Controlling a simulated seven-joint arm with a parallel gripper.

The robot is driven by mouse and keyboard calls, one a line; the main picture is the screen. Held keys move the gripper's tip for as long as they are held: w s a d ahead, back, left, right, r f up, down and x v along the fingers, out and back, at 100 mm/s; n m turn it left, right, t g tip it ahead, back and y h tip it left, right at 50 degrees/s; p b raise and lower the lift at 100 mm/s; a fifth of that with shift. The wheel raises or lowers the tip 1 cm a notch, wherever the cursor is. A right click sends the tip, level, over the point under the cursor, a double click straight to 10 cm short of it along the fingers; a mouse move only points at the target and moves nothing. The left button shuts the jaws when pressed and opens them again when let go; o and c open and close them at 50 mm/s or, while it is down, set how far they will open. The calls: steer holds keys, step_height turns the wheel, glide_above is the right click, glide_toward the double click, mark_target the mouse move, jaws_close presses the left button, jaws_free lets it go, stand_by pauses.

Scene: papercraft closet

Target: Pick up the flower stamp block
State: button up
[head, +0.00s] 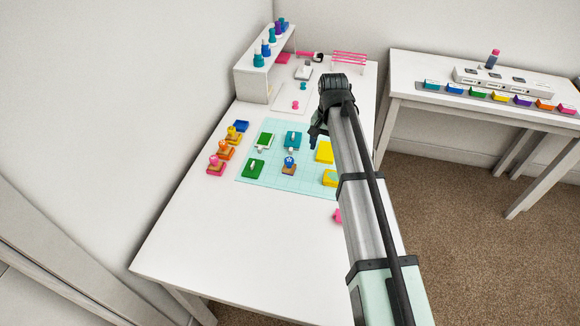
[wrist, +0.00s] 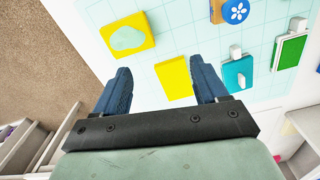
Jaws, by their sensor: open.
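The flower stamp block (head: 289,168) stands on the cutting mat (head: 262,182), with a wooden base and a blue top bearing a white mark. In the wrist view its round blue top with a white flower (wrist: 235,11) shows at the upper right, cut by the frame edge. My gripper (head: 314,136) is above the mat's right part, to the upper right of the stamp in the head view. In the wrist view my gripper (wrist: 163,72) is open and empty, its fingers apart from the stamp. A yellow pad (wrist: 174,78) shows between and beyond the fingers.
On the mat are a teal block (head: 292,139), green blocks (head: 254,169) and yellow pads (head: 324,152). Several small stamps (head: 217,165) line the mat's left side. A white shelf (head: 252,84) with bottles stands at the back. The table's front is mostly clear.

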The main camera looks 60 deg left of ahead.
step_height(320, 180, up, 4)
glide_above(289, 160)
steer(key=shift+n, duration=0.4)
steer(key=f, duration=0.8)
steer(key=shift+w+a, duration=0.15)
steer(key=shift+w, duration=0.05)
steer(key=shift+s+f, duration=0.15)
steer(key=shift+f, duration=2.5)
steer(key=c, duration=1.3)
steer(key=shift+o, duration=0.2)
steer(key=shift+r, duration=0.1)
step_height(289, 160, up, 10)
steer(key=shift+f, duration=0.1)
